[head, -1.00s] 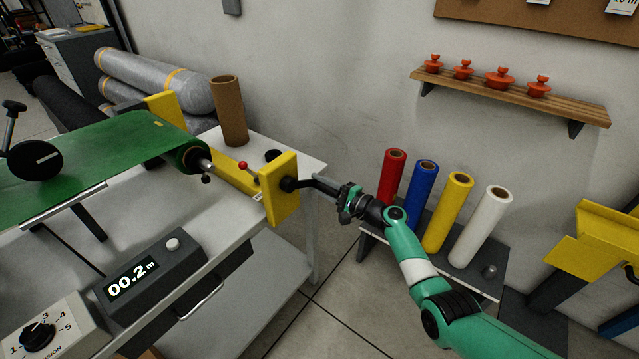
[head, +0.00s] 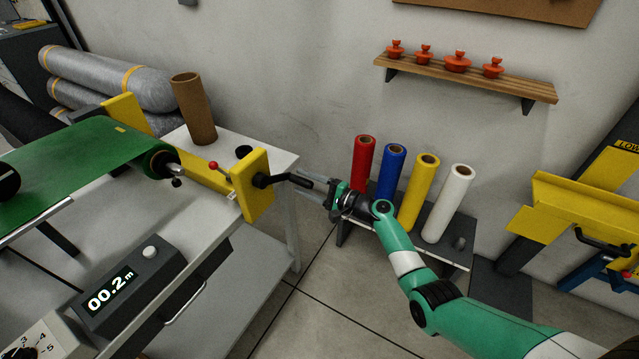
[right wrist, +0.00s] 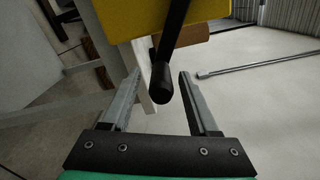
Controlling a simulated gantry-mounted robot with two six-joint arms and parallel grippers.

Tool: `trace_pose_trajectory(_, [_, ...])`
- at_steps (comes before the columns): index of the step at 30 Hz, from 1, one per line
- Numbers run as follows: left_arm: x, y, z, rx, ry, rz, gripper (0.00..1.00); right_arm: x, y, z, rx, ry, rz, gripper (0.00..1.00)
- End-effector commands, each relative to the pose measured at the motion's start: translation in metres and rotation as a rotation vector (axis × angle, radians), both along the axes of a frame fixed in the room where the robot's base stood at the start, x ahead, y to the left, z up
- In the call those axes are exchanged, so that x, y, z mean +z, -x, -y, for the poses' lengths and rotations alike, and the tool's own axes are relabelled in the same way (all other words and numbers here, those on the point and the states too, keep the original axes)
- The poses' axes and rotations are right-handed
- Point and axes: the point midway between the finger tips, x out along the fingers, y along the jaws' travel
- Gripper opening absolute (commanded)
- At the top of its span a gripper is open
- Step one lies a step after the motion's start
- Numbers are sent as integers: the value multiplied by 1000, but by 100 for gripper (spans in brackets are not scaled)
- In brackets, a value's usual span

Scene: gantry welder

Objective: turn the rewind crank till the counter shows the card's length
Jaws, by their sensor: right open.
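The rewind crank (head: 289,180) is a black arm and handle on the yellow end bracket (head: 257,187) of the bench. My right gripper (head: 306,185) is open at the handle's end. In the right wrist view, the crank handle (right wrist: 162,85) hangs down between the open fingers (right wrist: 160,76); I see no firm contact. The counter (head: 111,289) reads 00.2 m. No length card shows in the head view now. My left gripper is out of view.
Red, blue, yellow and white rolls (head: 447,203) stand on a low stand to the right of my gripper. A cardboard tube (head: 194,110) stands on the bench behind the bracket. Green sheet (head: 75,165) lies across the bench. A yellow frame (head: 570,210) stands at right.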

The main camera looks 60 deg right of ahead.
Motion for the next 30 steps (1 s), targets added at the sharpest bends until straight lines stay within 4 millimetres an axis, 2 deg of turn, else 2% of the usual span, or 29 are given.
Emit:
trace_pose_trajectory(1, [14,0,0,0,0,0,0,6,14,1,-4,-2,-1,61])
trace_pose_trajectory(2, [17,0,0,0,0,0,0,6,21,1,-5,-3,-2,61])
trace_pose_trajectory(6, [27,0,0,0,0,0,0,3,51,1,-3,-3,-2,61])
trace_pose_trajectory(9, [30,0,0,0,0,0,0,1,65,1,-3,-2,-2,61])
trace_pose_trajectory(13, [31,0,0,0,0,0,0,0,73,1,-2,-1,-2,61])
trace_pose_trajectory(20, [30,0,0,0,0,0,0,-1,73,1,-1,-1,-1,61])
trace_pose_trajectory(24, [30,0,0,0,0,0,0,0,73,4,-15,72,2,61])
trace_pose_trajectory(26, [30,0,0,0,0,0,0,-1,73,18,-79,180,-8,61])
trace_pose_trajectory(29, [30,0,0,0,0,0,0,-16,85,72,-289,586,-166,61])
trace_pose_trajectory(30, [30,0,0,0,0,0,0,-18,94,96,-377,786,-257,61])
